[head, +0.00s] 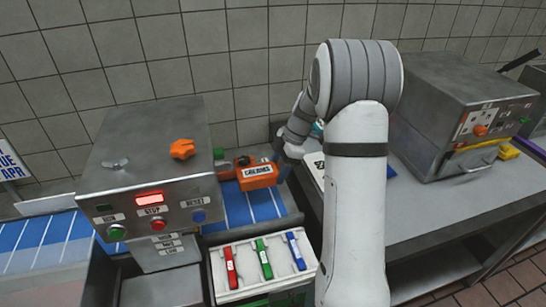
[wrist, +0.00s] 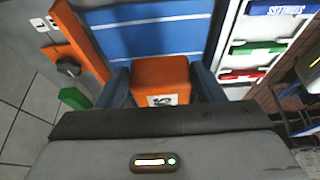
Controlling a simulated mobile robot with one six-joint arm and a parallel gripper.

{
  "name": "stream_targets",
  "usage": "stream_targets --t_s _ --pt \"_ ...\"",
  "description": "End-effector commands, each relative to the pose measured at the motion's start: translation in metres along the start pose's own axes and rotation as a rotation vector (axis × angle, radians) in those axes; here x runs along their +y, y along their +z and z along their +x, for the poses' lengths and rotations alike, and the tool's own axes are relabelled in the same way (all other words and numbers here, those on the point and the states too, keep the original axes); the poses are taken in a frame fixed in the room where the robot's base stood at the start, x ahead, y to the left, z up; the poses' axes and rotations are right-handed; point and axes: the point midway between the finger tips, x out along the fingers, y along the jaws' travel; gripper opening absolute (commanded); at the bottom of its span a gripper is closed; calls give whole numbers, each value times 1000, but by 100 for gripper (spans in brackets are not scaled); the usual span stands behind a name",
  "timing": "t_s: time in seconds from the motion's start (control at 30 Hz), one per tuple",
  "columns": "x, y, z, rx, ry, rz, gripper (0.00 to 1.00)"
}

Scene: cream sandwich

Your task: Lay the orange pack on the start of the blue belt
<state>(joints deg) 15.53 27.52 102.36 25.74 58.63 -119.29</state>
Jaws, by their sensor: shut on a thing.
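The orange pack (head: 258,176), labelled CREAMS, is at the right-hand stretch of the blue belt (head: 262,204). In the wrist view the pack (wrist: 160,72) sits between the two blue fingers of my gripper (wrist: 163,84), which is shut on it. The belt (wrist: 150,40), with pale cross lines, lies just beyond and below the pack in that view. I cannot tell whether the pack touches the belt. In the head view my gripper (head: 284,166) is at the pack's right end, partly hidden by my arm.
A grey machine (head: 150,170) with buttons and an orange knob stands over the belt, which shows again (head: 45,238) at its left. A white tray (head: 235,290) with red, green and blue packs is in front. An orange fixture with a black knob (wrist: 68,68) is close by.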

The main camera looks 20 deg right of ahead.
Motion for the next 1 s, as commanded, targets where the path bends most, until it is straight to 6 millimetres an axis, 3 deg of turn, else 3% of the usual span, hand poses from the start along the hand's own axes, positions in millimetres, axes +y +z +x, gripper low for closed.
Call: stream_targets --t_s 1.0 --pt "0 28 78 1 -4 -7 38"
